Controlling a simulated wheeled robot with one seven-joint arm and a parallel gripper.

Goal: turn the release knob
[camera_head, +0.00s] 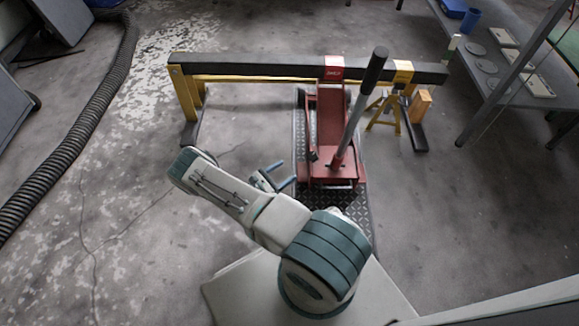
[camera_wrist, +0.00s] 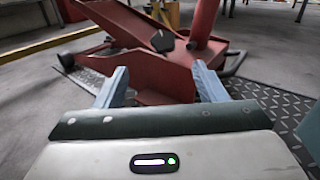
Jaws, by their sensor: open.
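The red floor jack (camera_head: 322,172) stands on a checkered metal plate, and its long handle (camera_head: 352,112) with a black grip leans up to the right. In the wrist view the jack's red body (camera_wrist: 150,72) fills the space ahead. A dark faceted knob (camera_wrist: 162,41) sits on it, left of the handle's base. In the head view a small dark spot there may be the knob, but I cannot tell. My gripper (camera_head: 288,171) is just left of the jack. Its two blue fingers (camera_wrist: 160,70) are open and empty, with the knob centred beyond and above their tips.
A black beam (camera_head: 240,69) on yellow stands crosses behind the jack. The checkered plate (camera_head: 340,200) lies under the jack. A shelf (camera_head: 480,60) stands at the right. A ribbed black hose (camera_head: 75,140) lies at the left.

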